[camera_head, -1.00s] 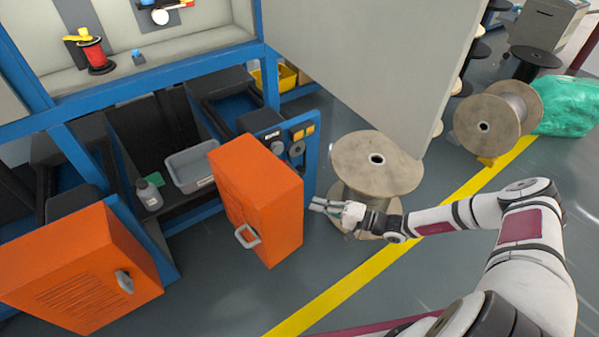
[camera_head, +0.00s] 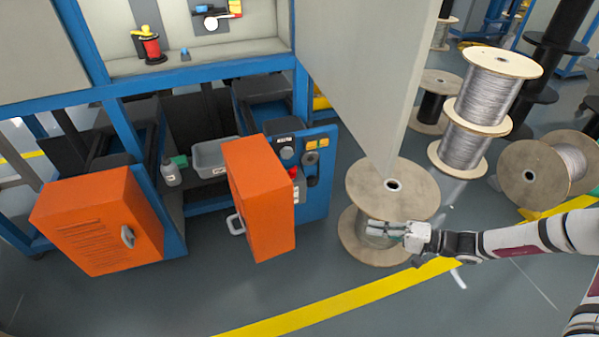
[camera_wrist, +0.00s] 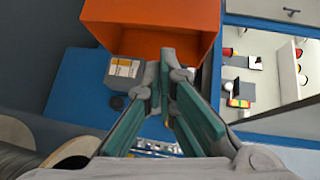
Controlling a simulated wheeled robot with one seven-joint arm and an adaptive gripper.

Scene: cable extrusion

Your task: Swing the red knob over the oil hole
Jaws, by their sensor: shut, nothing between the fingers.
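A red knob-like piece with a yellow top (camera_head: 151,47) stands on the shelf of the upper cabinet in the head view; I cannot make out an oil hole. A small red part (camera_head: 294,173) also shows on the blue panel, partly hidden by the orange door. In the wrist view a red part (camera_wrist: 227,51) shows inside the cabinet at the right. My gripper (camera_head: 370,228) is shut and empty, in front of the wooden spool and right of the orange door. Its green-padded fingers (camera_wrist: 165,73) point toward the orange door and blue panel in the wrist view.
A wooden spool (camera_head: 420,197) stands on the floor behind my gripper. A large grey panel (camera_head: 370,70) hangs above it. Floor (camera_head: 200,295) in front of the doors is clear.

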